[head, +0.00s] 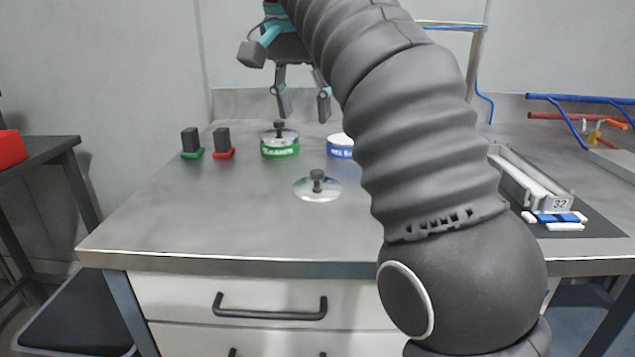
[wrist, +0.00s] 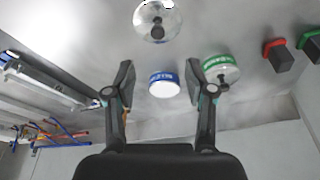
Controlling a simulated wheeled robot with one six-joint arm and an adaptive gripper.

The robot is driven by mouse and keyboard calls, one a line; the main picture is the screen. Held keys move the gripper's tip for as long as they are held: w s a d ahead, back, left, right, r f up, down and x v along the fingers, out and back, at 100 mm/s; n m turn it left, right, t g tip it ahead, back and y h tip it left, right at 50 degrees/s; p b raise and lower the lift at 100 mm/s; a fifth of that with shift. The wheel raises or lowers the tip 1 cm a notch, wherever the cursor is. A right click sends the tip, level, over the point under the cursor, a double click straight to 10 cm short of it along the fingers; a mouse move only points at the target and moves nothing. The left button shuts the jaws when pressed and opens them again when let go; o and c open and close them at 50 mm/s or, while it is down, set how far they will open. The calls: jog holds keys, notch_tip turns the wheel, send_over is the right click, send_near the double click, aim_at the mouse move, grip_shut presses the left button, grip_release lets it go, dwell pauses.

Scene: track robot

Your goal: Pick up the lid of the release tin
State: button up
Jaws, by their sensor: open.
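The loose lid (head: 317,188), a shiny round disc with a dark knob, lies flat on the bench in front of the tins; in the wrist view the lid (wrist: 157,22) is at the top. The blue-labelled tin (head: 341,149), its label partly hidden by my arm and apparently starting "REL", stands open behind it; the blue tin (wrist: 164,86) shows between my fingers in the wrist view. My gripper (head: 304,104) is open and empty, raised above the back of the bench, apart from the lid. My gripper (wrist: 159,78) fingers spread wide in the wrist view.
A green-labelled tin (head: 280,148) with a knobbed lid on stands left of the blue one. Black blocks on green (head: 191,142) and red (head: 222,142) bases stand further left. A metal channel (head: 530,180) and blue-white piece (head: 556,218) lie right. The front-left bench is clear.

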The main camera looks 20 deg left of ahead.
send_over(317, 171)
jog(key=s, duration=0.2)
jog(key=f, duration=0.7)
jog(key=shift+w+a+f, duration=0.1)
jog(key=shift+a+f, duration=0.15)
jog(key=shift+f, duration=0.1)
jog(key=shift+b+x, duration=0.8)
jog(key=shift+x, duration=1.95)
jog(key=shift+w+d, duration=0.1)
jog(key=shift+w, duration=0.05)
jog(key=shift+c, duration=0.3)
grip_shut()
